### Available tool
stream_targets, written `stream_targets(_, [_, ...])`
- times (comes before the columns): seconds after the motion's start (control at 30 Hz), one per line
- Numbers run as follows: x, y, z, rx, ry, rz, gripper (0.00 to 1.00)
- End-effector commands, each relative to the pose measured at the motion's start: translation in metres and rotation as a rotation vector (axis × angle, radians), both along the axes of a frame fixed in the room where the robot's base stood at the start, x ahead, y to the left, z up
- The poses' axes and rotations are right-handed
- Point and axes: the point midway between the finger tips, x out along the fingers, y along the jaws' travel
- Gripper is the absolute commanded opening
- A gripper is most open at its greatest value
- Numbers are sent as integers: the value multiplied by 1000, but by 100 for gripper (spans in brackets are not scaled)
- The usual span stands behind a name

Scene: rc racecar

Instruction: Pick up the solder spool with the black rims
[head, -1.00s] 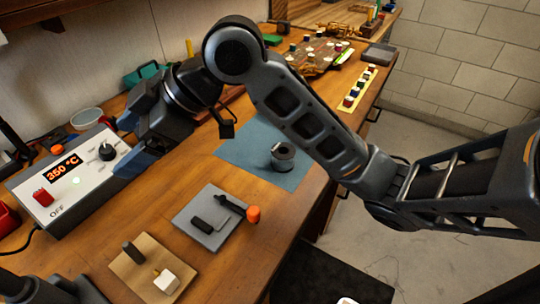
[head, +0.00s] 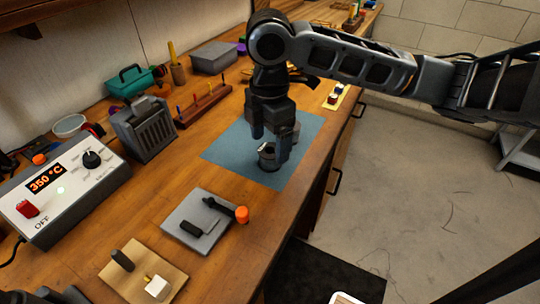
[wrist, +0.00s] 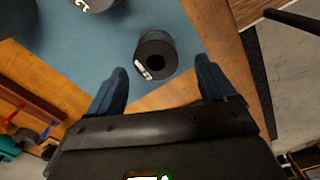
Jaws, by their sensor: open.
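The solder spool with black rims (head: 267,159) stands on the blue mat (head: 225,151). In the wrist view the dark spool (wrist: 155,52) shows a round centre hole and a small white label on its side. My gripper (head: 271,147) points down over the spool, and its fingers partly cover it in the head view. In the wrist view the two blue fingers are spread wide, with the spool between and just beyond their tips. Nothing is held. I cannot tell whether a finger touches the spool.
Another dark round item with a white label (wrist: 95,3) is cut off at the wrist view's top edge. A grey plate with a black tool (head: 203,221), a soldering station (head: 62,190) and a grey vented box (head: 146,130) stand on the bench. The bench's right edge is close.

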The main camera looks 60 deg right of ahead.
Motion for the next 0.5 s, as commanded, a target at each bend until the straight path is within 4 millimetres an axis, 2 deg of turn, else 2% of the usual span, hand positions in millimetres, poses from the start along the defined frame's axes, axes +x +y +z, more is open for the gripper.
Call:
stream_targets(0.3, [2, -6, -41, 2, 0, -1, 84])
stream_targets(0.5, [2, -6, -49, 0, -2, 0, 84])
